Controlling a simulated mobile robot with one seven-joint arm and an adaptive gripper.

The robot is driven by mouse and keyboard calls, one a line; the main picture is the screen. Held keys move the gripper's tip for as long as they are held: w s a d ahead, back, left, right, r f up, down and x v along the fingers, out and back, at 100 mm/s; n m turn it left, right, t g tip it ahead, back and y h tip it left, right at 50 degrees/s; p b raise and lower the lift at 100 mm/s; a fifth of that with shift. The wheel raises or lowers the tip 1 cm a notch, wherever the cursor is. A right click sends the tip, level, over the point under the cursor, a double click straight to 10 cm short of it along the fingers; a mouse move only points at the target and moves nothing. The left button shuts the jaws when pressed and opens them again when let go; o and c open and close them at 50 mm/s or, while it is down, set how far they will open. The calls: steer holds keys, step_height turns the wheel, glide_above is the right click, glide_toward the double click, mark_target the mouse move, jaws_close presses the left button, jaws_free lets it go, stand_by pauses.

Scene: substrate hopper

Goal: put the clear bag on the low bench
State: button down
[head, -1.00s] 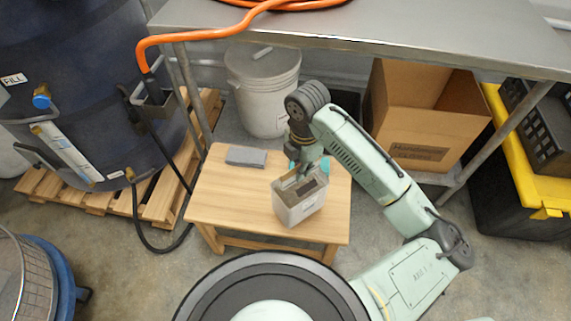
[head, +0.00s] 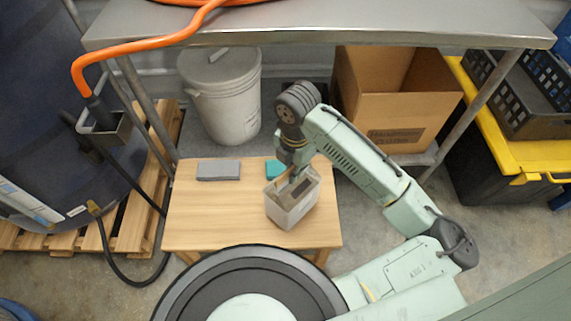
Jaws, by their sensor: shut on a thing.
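The clear bag (head: 291,207) is a see-through, upright, boxy pouch with brownish-grey contents and a dark patch. It shows in front of the right half of the low bench (head: 215,222), a light wooden table. I cannot tell whether its base touches the bench top or hangs just above it. My gripper (head: 297,176) comes down from above and is shut on the bag's top. The fingertips are mostly hidden by the wrist and the bag.
A grey block (head: 219,170) lies at the bench's back left, and a teal piece (head: 276,169) shows behind the bag. A metal table (head: 320,26) overhangs the back. A white bucket (head: 222,100) and cardboard box (head: 393,105) stand behind. The bench's left half is mostly clear.

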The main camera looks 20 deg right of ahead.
steer(key=shift+w+f, duration=0.1)
steer(key=shift+f, duration=0.25)
steer(key=shift+f+b, duration=0.15)
steer(key=shift+b, duration=0.15)
steer(key=c, duration=1.7)
jaws_free()
step_height(320, 180, up, 12)
steer(key=shift+r, duration=0.1)
